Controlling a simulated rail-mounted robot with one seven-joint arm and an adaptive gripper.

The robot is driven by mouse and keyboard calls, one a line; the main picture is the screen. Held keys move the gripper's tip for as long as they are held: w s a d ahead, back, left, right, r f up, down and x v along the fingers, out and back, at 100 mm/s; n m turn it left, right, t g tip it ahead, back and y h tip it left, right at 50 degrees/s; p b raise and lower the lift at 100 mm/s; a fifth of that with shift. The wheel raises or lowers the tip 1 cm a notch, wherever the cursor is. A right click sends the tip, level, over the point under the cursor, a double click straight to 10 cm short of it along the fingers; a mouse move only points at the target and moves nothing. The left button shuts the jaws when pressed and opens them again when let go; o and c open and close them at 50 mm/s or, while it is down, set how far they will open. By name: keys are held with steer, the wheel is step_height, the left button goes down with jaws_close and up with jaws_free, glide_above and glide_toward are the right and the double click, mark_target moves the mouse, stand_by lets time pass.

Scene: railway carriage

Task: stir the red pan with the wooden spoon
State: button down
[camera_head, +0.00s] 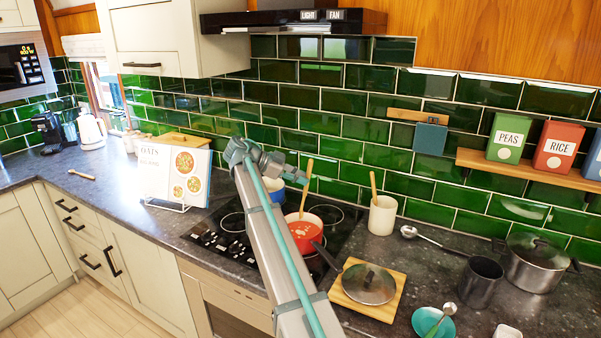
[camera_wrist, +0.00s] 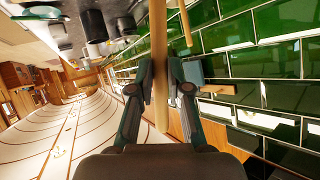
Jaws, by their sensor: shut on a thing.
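The red pan (camera_head: 318,238) stands on the black hob, partly behind my arm, with red contents showing inside and its dark handle pointing to the lower right. The wooden spoon (camera_head: 304,200) stands nearly upright, its lower end in the pan's contents, so its head is hidden. My gripper (camera_head: 296,171) is above the pan, shut on the spoon's upper handle. In the wrist view, the spoon's pale handle (camera_wrist: 158,50) runs between the two fingers of my gripper (camera_wrist: 161,88).
A cream crock (camera_head: 382,217) with another wooden utensil stands right of the hob. A blue pot (camera_head: 297,179) is behind the pan. A cookbook (camera_head: 170,172) stands left. Green tiles rise close behind.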

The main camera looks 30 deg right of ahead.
mark_target(304, 194)
steer(key=shift+w+f+p, duration=0.5)
steer(key=shift+w+f, duration=1)
steer(key=shift+f, duration=2.25)
steer(key=shift+s+a+p, duration=1.1)
steer(key=shift+s, duration=1.35)
steer(key=w+d+b, duration=0.1)
steer(key=d, duration=0.1)
steer(key=w+d+b, duration=0.2)
steer(key=shift+w+d+f+b, duration=0.1)
steer(key=shift+w+d+b, duration=0.15)
steer(key=shift+w+b, duration=0.05)
steer(key=shift+s+a+b, duration=0.4)
steer(key=shift+s+a, duration=0.4)
steer(key=shift+a, duration=0.3)
